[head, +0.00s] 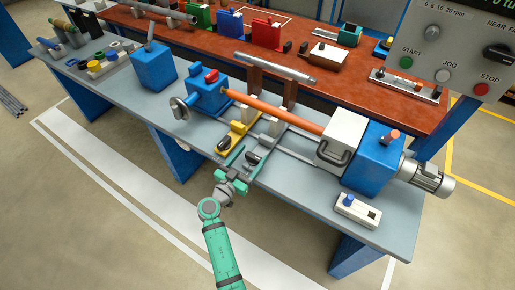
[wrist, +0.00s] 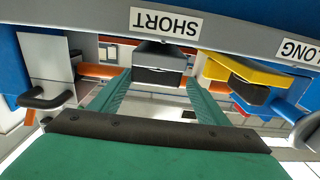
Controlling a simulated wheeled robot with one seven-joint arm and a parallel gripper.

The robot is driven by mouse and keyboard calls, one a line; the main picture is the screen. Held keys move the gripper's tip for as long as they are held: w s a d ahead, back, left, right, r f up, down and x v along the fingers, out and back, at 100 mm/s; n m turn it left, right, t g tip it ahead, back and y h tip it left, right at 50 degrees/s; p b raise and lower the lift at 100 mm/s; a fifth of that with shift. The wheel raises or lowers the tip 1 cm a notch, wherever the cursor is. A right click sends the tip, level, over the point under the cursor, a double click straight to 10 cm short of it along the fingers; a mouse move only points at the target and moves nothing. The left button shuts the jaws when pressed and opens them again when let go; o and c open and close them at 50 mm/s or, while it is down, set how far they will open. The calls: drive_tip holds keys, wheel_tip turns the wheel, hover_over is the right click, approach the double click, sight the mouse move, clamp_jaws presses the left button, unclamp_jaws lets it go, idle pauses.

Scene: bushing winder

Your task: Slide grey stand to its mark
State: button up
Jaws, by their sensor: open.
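The grey stand (head: 268,141) is on the bench's front side, under the orange bar, with a dark handle (head: 253,157) at its near end. My gripper (head: 246,163) is at this handle, with its green fingers open. In the wrist view the dark handle (wrist: 158,72) shows between the two fingers (wrist: 158,88), with visible gaps beside it. The wrist view is upside down and shows a SHORT label (wrist: 165,22) by the handle and a LONG label (wrist: 298,50) to the right. Which one is the stand's mark I cannot tell.
A yellow stand (head: 238,131) is close to the left of the grey stand; its handle also shows in the wrist view (wrist: 245,70). The orange bar (head: 275,112) runs above both, from a blue handwheel block (head: 208,96) to a white box (head: 343,134). A small button box (head: 357,210) is at the front right.

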drive_tip(key=shift+v, duration=1.75)
drive_tip(key=shift+w, duration=0.1)
